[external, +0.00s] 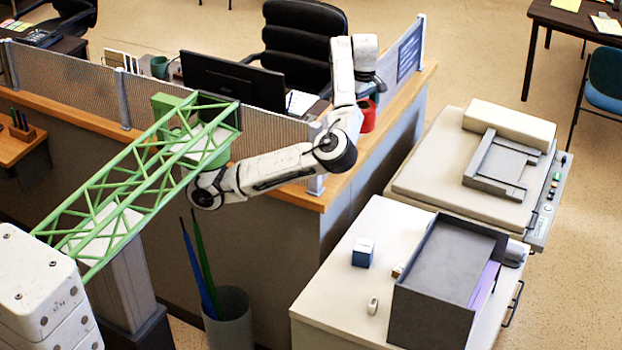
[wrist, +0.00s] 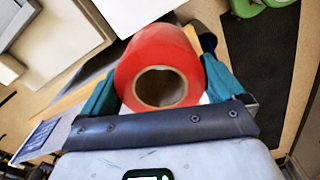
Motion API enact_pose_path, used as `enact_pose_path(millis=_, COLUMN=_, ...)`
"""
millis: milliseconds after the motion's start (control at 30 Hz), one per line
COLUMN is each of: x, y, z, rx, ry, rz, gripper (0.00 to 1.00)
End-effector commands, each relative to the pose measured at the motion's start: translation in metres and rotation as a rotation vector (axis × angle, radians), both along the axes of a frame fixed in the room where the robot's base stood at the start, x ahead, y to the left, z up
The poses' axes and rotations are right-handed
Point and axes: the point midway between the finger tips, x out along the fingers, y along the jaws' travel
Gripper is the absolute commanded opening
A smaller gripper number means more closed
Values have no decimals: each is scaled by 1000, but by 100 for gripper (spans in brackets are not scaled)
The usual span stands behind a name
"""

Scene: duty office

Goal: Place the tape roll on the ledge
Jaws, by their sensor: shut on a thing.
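The red tape roll (wrist: 160,66) sits between the two teal fingers of my gripper (wrist: 162,78) in the wrist view, its brown core facing the camera. My gripper is shut on it. In the external view my gripper (external: 368,97) points down over the right arm of the wooden ledge (external: 397,93), which tops the desk partition. The tape roll shows below it (external: 368,117), in front of the ledge's far stretch. I cannot tell whether the roll touches the ledge.
A monitor (external: 232,80) and a black chair (external: 303,40) are behind the partition. A privacy screen (external: 409,52) rises by the ledge's far right end. A printer (external: 430,185) and a white cabinet (external: 335,300) with a grey tray box (external: 430,310) stand to the right.

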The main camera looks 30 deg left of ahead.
Motion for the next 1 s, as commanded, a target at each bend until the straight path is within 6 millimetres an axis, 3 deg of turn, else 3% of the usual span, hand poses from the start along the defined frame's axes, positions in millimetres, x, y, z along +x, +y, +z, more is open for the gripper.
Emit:
enact_pose_path(millis=300, x=65, y=102, z=3, rx=5, ry=6, rz=-335, gripper=54)
enact_pose_path(millis=500, x=95, y=176, z=3, rx=4, ry=10, rz=-576, gripper=54)
enact_pose_path(millis=733, x=115, y=269, z=2, rx=2, ry=13, rz=-850, gripper=54)
enact_pose_path(millis=1000, x=117, y=372, z=1, rx=-3, ry=12, rz=-1156, gripper=54)
